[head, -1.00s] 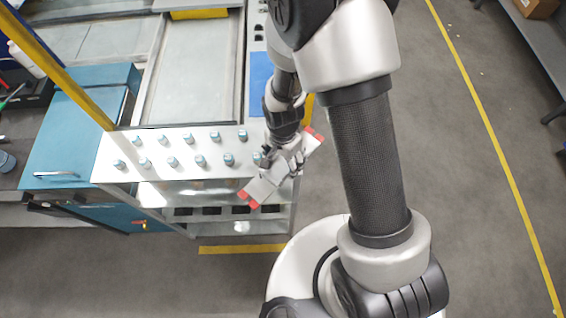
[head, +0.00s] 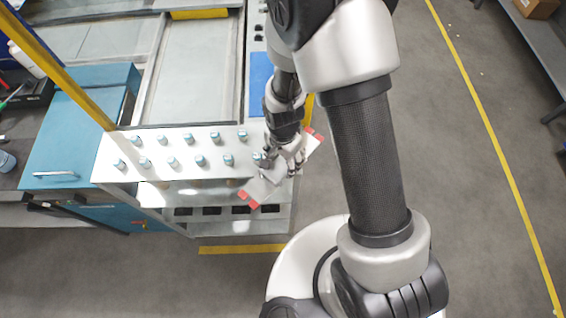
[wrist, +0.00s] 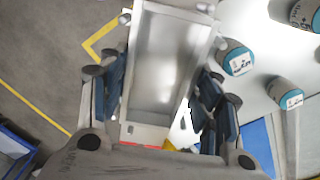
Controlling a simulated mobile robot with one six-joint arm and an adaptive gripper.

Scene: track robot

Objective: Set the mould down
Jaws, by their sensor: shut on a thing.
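The mould (head: 258,191) is a long grey metal piece with red ends, held slantwise at the front right corner of the white bench. In the wrist view the mould (wrist: 169,62) is a shallow rectangular tray, and it looks empty. My gripper (head: 284,168) is shut on the mould, with dark fingers along both long sides. The gripper hides the mould's middle in the head view. I cannot tell whether its underside touches anything.
Several grey cylinders with blue tops (head: 200,160) stand in rows on the white bench top (head: 112,170), close left of my gripper. Shelves (head: 215,226) lie below its front edge. Yellow floor tape (head: 240,249) marks the floor in front. Open floor lies to the right.

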